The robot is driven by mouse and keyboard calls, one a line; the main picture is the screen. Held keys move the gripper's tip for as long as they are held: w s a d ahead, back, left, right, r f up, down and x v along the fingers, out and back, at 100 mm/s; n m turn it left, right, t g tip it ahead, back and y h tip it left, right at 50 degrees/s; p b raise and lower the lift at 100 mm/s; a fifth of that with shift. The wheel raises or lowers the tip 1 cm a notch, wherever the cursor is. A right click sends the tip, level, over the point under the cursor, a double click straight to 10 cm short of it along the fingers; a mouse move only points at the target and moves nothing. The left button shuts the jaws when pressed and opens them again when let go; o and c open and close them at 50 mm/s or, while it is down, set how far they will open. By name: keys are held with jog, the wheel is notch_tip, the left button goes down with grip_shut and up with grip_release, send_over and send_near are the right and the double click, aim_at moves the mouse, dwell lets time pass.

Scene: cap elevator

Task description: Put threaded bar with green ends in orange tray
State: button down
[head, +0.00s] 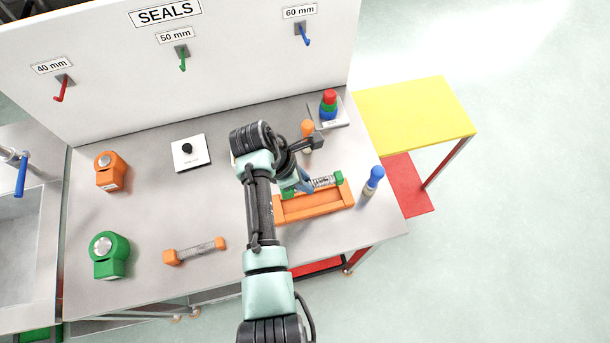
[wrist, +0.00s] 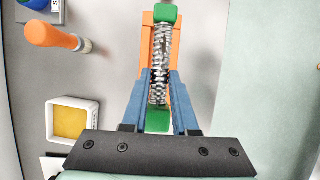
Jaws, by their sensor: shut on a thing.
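The threaded bar with green ends (wrist: 161,52) is held between the blue fingers of my gripper (wrist: 160,80). In the head view the bar (head: 323,182) shows over the back part of the orange tray (head: 315,208), roughly parallel to its long side. In the wrist view the orange tray (wrist: 147,47) lies behind the bar. My gripper (head: 304,182) is shut on the bar's metal middle. I cannot tell whether the bar touches the tray. Part of the tray is hidden by the bar and my fingers.
A second threaded bar with orange ends (head: 195,251) lies left on the table. A blue-topped item (head: 372,183) stands close right of the tray, and an orange-handled item (head: 307,129) stands behind. The table's front edge is close to the tray.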

jog(key=shift+w+r+p, duration=0.1)
jog(key=shift+r+p, duration=0.05)
jog(key=shift+p, duration=0.15)
jog(key=shift+f+b, duration=2.5)
jog(key=shift+f, duration=1.15)
jog(key=shift+f+b, duration=0.9)
jog(key=shift+f, duration=0.45)
jog(key=c, duration=0.6)
grip_release()
